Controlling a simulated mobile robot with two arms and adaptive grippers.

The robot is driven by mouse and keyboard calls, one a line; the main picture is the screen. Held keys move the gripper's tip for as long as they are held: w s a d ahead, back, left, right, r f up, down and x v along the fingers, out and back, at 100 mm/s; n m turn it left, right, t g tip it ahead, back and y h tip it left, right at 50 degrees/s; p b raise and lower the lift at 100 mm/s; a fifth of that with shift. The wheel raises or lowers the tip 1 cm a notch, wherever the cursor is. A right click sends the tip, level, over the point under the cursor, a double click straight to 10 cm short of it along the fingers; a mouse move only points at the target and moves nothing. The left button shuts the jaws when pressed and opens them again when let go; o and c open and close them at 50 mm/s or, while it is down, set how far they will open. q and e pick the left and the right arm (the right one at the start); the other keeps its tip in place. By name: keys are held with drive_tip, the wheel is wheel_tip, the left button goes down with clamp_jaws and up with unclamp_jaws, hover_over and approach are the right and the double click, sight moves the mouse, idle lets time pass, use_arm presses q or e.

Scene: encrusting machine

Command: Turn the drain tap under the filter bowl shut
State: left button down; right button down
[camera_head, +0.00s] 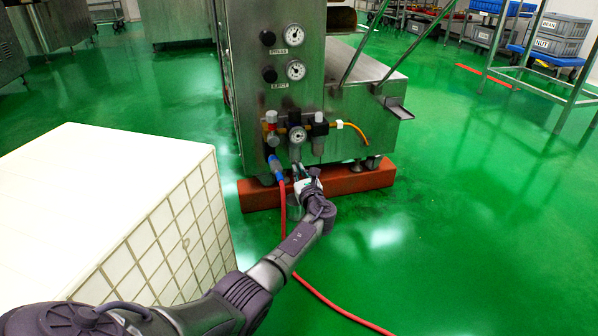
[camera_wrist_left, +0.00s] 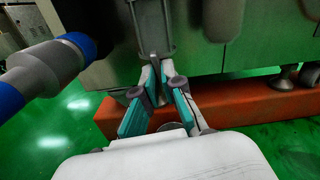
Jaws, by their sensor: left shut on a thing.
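The filter bowl (camera_head: 296,154) hangs below a round gauge on the front of the steel machine. In the left wrist view the bowl (camera_wrist_left: 152,22) is a grey cylinder in a metal frame at the top middle. My left gripper (camera_head: 302,174) is directly below the bowl. In the left wrist view its teal-padded fingertips (camera_wrist_left: 164,68) meet at the bowl's lower end, shut on the drain tap. The tap itself is mostly hidden between the fingers, and its turn angle cannot be told. My right gripper is not in view.
A blue hose fitting (camera_head: 275,166) with a red hose (camera_head: 332,304) hangs left of the bowl; the fitting (camera_wrist_left: 40,72) is close beside my gripper. A red-orange base beam (camera_head: 358,179) lies behind and below. A white tiled block (camera_head: 165,240) stands at left. Green floor is open at right.

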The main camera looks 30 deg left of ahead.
use_arm(q)
drive_tip(key=shift+a+r+n, duration=0.1)
drive_tip(key=shift+n, duration=0.6)
drive_tip(key=c, duration=1)
unclamp_jaws()
drive_tip(key=shift+o, duration=0.2)
drive_tip(key=v, duration=0.7)
drive_tip(key=shift+s, duration=0.2)
